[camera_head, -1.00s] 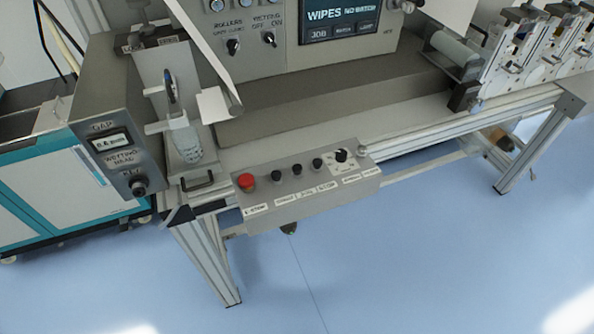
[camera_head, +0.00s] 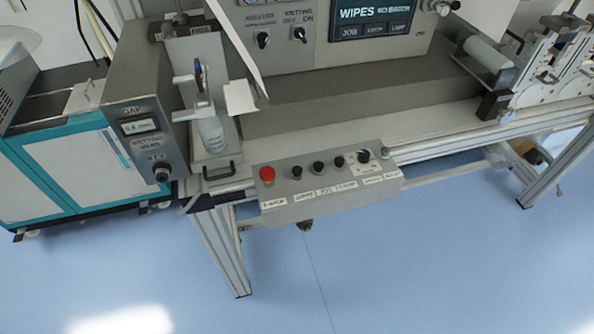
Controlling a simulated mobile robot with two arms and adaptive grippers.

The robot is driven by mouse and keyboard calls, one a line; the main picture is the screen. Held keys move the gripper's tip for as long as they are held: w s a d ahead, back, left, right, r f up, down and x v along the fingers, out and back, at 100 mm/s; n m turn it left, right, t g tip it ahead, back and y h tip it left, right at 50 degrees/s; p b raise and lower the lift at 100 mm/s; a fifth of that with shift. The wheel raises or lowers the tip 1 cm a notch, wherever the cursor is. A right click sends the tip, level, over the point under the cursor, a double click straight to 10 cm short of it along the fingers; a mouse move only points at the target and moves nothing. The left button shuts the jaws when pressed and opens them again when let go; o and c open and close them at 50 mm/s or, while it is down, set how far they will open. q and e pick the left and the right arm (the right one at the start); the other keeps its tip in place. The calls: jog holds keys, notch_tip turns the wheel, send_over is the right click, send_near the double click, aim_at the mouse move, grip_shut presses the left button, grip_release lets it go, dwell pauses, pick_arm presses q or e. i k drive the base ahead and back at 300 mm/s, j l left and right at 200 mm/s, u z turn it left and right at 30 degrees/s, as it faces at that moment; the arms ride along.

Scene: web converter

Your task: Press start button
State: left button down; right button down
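A grey control box (camera_head: 330,199) is fixed to the front edge of the machine, near the middle of the view. On its top are a red mushroom button (camera_head: 267,175) at the left, several small black buttons (camera_head: 318,167) in a row, and a black knob (camera_head: 363,156) on a white plate at the right. White labels run along its front edge; their small text is too blurred to read surely, so I cannot tell which button is start. Neither of my grippers is in view.
Behind stands a panel with a screen (camera_head: 372,18) reading WIPES and two black switches (camera_head: 263,40). At the left are a grey gap box (camera_head: 144,127) and a teal and white cabinet (camera_head: 78,165). Blue floor (camera_head: 400,270) in front is clear.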

aim_at(297, 171)
jog(key=l+u, duration=0.15)
jog(key=u, duration=0.45)
jog(key=i+l+u, duration=0.1)
jog(key=l+u, duration=0.25)
jog(key=l, duration=0.4)
jog(key=l+u, duration=0.35)
jog(key=l, duration=1.3)
